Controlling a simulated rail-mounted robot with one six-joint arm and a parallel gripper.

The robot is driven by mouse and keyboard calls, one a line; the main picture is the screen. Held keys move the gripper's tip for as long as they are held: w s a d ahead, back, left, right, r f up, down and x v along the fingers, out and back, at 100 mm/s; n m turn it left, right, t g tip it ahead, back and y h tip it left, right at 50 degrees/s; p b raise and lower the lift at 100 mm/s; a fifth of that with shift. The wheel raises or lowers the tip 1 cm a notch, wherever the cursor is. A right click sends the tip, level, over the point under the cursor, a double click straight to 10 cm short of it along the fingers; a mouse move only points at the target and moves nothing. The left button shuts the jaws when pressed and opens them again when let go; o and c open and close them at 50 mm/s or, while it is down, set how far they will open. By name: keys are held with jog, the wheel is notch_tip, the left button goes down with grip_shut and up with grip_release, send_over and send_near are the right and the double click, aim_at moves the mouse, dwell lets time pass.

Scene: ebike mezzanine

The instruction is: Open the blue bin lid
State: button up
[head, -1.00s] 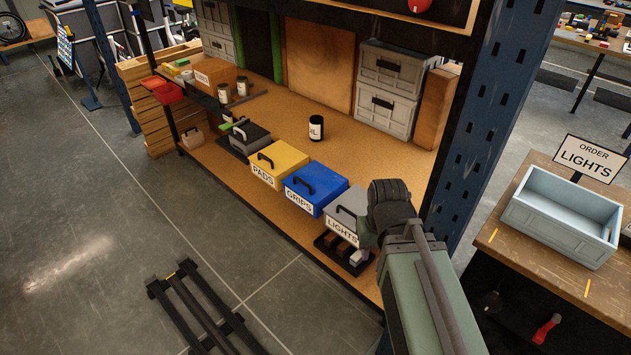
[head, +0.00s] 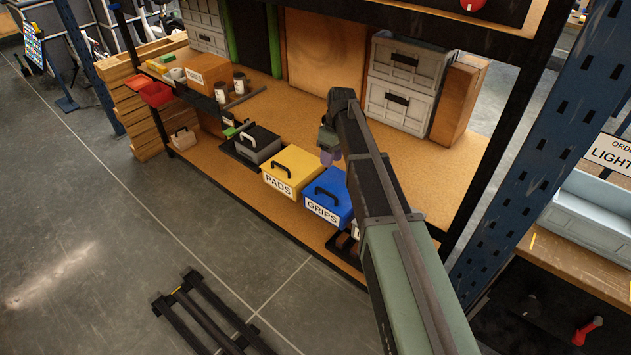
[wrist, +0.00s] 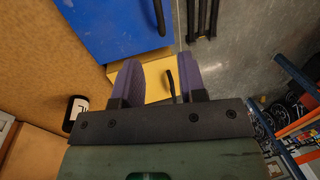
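The blue bin (head: 330,203), labelled GRIPS, stands on the lower shelf with its lid down and a black handle on it. My arm covers its right side in the head view. In the wrist view the blue lid (wrist: 105,28) fills the upper left, with its black handle (wrist: 160,16) at the lid's right edge. My gripper (head: 331,157) hangs above the back of the blue bin. Its purple fingers (wrist: 160,84) are apart with nothing held. The yellow bin's handle (wrist: 171,86) shows between them, farther below.
The yellow PADS bin (head: 292,170) stands left of the blue bin, with a dark grey bin (head: 257,144) beyond. My arm mostly hides the LIGHTS bin. A blue rack post (head: 535,150) rises to the right. A black bottle (wrist: 78,106) stands on the shelf.

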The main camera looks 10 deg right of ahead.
jog(key=b, duration=1.1)
send_over(326, 186)
jog(key=s+a, duration=0.1)
jog(key=s, duration=0.4)
notch_tip(326, 186, down, 11)
jog(key=shift+s+a+f, duration=0.1)
jog(key=shift+s, duration=0.05)
jog(key=shift+r, duration=0.2)
grip_shut()
